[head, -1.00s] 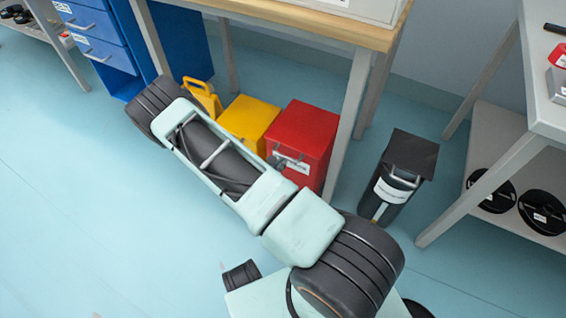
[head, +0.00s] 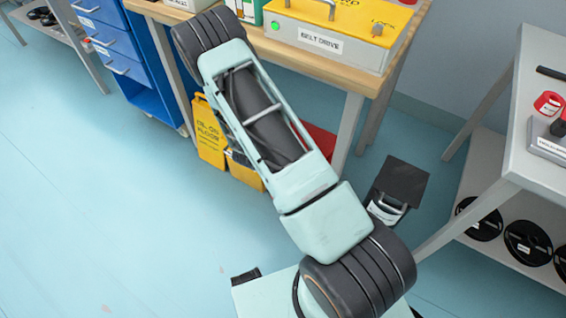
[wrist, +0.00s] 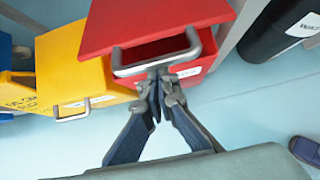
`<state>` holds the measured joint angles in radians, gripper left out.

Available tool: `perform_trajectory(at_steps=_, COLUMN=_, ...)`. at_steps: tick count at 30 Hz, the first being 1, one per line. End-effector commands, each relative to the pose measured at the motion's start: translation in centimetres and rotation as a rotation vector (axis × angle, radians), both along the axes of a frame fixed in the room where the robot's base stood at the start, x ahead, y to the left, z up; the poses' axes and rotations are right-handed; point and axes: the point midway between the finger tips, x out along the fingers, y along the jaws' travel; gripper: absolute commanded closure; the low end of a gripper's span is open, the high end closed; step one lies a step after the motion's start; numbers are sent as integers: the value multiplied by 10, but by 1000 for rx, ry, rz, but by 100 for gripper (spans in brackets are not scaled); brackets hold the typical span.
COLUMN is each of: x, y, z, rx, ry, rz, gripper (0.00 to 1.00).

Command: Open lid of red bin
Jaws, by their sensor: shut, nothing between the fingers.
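The red bin (wrist: 205,65) stands under the workbench. In the wrist view its red lid (wrist: 150,22) fills the top middle, with a grey bar handle (wrist: 158,66) at its front edge. In the head view my arm hides most of the red bin, leaving a red patch (head: 320,139), and the gripper is hidden.
A yellow bin (wrist: 58,60) with its own handle stands left of the red one. A black bin (head: 400,185) stands to the right, beyond a table leg (head: 346,130). A yellow floor sign (head: 209,132) stands at left. The bench (head: 300,62) is overhead; open floor lies in front.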

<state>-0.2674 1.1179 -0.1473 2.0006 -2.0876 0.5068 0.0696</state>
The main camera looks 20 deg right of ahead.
Motion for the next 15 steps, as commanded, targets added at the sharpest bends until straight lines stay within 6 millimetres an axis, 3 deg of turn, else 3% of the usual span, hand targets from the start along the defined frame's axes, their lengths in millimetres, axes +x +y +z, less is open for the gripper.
perform_trajectory(at_steps=1, x=5, y=-6, z=21, rx=24, ry=10, rz=-7, gripper=100)
perform_trajectory(at_steps=3, x=10, y=-11, z=35, rx=63, ry=38, rz=-8, gripper=100)
perform_trajectory(at_steps=15, x=38, y=-48, z=103, rx=93, ry=68, rz=-3, gripper=100)
